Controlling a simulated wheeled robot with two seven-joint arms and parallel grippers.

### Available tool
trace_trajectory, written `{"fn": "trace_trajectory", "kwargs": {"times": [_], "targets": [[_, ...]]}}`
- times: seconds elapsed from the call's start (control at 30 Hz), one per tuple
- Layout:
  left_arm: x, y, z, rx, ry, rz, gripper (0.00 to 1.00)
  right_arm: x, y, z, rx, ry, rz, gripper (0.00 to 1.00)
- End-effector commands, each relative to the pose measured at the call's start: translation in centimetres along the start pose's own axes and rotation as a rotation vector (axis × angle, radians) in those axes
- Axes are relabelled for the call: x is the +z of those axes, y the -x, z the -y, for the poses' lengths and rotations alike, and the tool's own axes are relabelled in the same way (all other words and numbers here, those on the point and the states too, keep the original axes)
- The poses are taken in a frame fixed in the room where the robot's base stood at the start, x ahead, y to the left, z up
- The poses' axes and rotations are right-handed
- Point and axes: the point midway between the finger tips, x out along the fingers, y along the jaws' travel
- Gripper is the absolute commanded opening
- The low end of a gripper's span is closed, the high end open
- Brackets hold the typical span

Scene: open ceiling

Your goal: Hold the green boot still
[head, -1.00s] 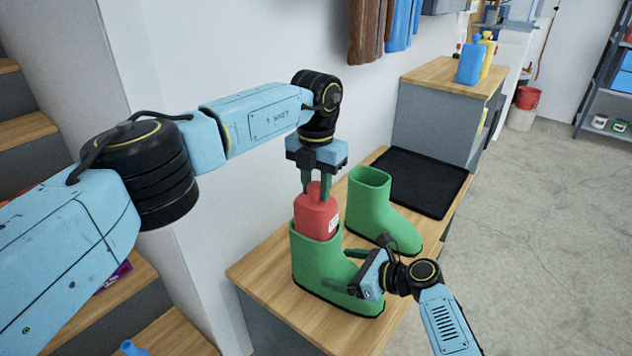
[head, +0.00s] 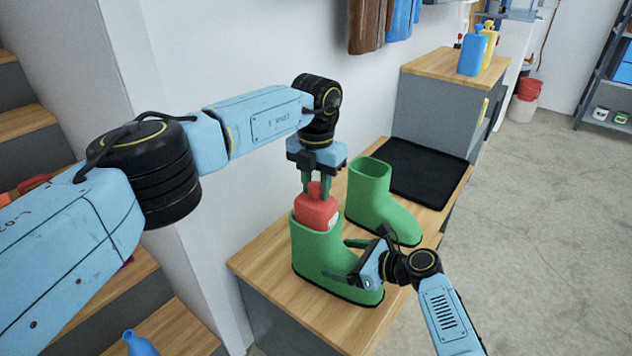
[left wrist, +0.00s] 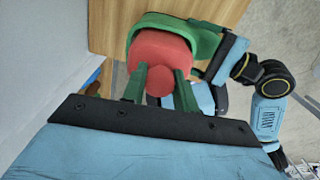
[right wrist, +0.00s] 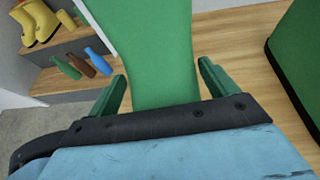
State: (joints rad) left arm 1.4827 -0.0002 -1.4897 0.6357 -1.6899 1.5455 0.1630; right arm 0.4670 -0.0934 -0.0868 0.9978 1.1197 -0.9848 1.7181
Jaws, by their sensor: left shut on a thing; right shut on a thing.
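The green boot (head: 320,255) stands upright on the wooden bench top. My right gripper (head: 340,260) is shut on the boot, one finger on each side; the right wrist view shows the boot (right wrist: 155,50) between the fingers (right wrist: 163,75). My left gripper (head: 317,190) points down above the boot's opening, shut on the neck of a red bottle (head: 317,214). The bottle's lower part is inside the boot and hidden. The left wrist view shows the red bottle (left wrist: 160,50) within the boot's rim (left wrist: 205,40).
A second green boot (head: 375,200) stands just behind, near a black tray (head: 425,175). Blue and yellow bottles (head: 472,55) stand on the farther, higher cabinet. A wall rises along the bench's left side. Wooden steps (head: 165,335) are at lower left.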

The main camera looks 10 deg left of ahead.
Motion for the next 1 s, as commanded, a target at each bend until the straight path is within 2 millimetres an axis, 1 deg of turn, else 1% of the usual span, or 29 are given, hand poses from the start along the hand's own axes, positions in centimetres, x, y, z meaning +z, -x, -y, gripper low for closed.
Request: {"fn": "trace_trajectory", "kwargs": {"times": [1.0], "targets": [[0.0, -2.6, 0.0, -0.001, 0.0, 0.0, 0.0, 0.0, 0.0, 0.0, -0.001, 0.0, -0.001, 0.5]]}}
